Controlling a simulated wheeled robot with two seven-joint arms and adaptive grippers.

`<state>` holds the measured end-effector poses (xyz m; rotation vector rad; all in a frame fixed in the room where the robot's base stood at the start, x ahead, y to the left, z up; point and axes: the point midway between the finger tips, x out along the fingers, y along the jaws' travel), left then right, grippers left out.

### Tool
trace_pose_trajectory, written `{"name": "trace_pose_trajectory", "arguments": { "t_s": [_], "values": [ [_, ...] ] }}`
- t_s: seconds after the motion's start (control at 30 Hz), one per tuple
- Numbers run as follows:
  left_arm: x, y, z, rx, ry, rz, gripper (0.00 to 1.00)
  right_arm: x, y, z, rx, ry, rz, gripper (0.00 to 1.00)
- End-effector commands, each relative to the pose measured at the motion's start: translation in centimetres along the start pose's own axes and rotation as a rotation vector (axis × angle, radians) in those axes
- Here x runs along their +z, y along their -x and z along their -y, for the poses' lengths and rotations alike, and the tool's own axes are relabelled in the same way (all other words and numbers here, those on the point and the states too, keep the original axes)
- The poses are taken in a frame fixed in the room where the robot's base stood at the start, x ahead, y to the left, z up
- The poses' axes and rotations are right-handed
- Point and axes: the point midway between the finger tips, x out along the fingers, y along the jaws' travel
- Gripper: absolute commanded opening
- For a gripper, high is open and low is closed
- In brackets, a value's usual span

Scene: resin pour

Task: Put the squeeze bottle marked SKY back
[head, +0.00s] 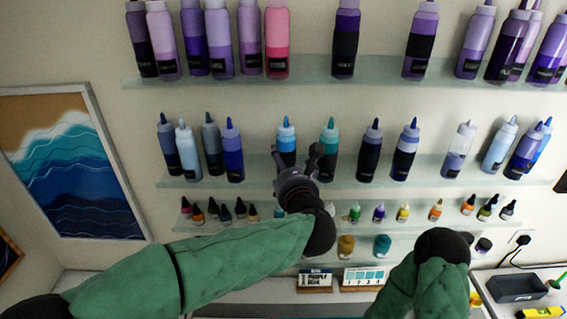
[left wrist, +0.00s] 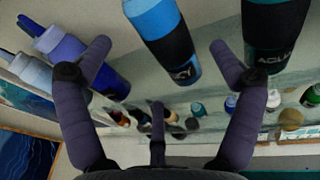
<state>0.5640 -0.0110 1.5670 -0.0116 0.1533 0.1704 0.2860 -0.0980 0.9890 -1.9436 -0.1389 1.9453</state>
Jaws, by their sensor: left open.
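The SKY squeeze bottle (head: 287,140), blue with a dark lower band, stands on the middle glass shelf (head: 260,172). In the left wrist view the blue bottle (left wrist: 160,28) shows a label whose visible end reads "KY". My right gripper is out of view; only my right arm shows.
Several purple and blue bottles stand along the middle shelf, including a dark blue one (head: 233,150) to the left. An upper shelf (head: 310,68) holds more bottles. Small dropper bottles line the shelf below. A sea picture (head: 75,165) hangs at left; a dark tray (head: 515,288) sits at right.

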Motion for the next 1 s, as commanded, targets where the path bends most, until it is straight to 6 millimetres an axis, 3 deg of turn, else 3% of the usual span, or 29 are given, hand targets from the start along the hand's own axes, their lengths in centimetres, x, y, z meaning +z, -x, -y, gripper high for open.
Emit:
{"name": "trace_pose_trajectory", "arguments": {
  "t_s": [0.1,0.33,1.0],
  "values": [
    [-0.1,2.4,0.1,-0.004,0.002,0.002,0.92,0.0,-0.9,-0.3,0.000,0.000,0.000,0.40],
    [-0.1,5.0,0.0,-0.002,0.001,0.000,0.92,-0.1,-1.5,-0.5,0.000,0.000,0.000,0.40],
    [0.0,5.6,0.0,0.000,0.000,-0.001,0.92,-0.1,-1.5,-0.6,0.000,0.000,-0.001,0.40]
  ]
}}
